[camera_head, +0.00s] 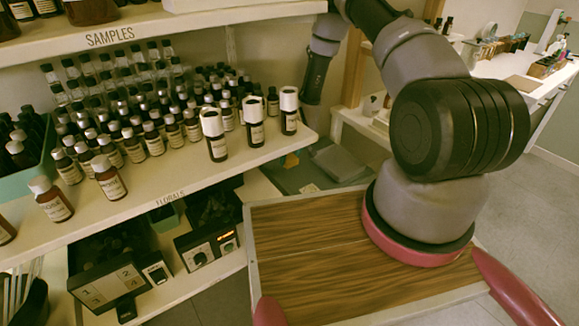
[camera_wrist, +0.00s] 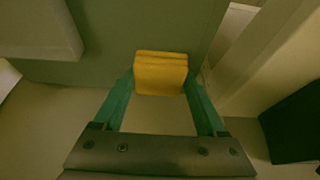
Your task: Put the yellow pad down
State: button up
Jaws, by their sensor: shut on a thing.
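The yellow pad (camera_wrist: 161,78) is a small, thick yellow block in the upper middle of the wrist view. My gripper (camera_wrist: 160,88) is shut on it, with one green finger against each side of the pad. A broad grey-green surface lies behind the pad. I cannot tell whether the pad touches that surface. In the head view neither the pad nor my gripper shows; my arm reaches toward the back beside the shelf end.
In the head view, the florals shelf (camera_head: 200,178) holds many dark bottles, several near its right end. Black devices (camera_head: 208,246) stand on the lower shelf. A wooden tray top (camera_head: 310,262) lies in front. A white counter (camera_head: 520,68) is at right.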

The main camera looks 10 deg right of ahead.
aim_at(290, 165)
jog(key=shift+f, duration=2)
jog(key=shift+f, duration=0.15)
jog(key=o, duration=1.4)
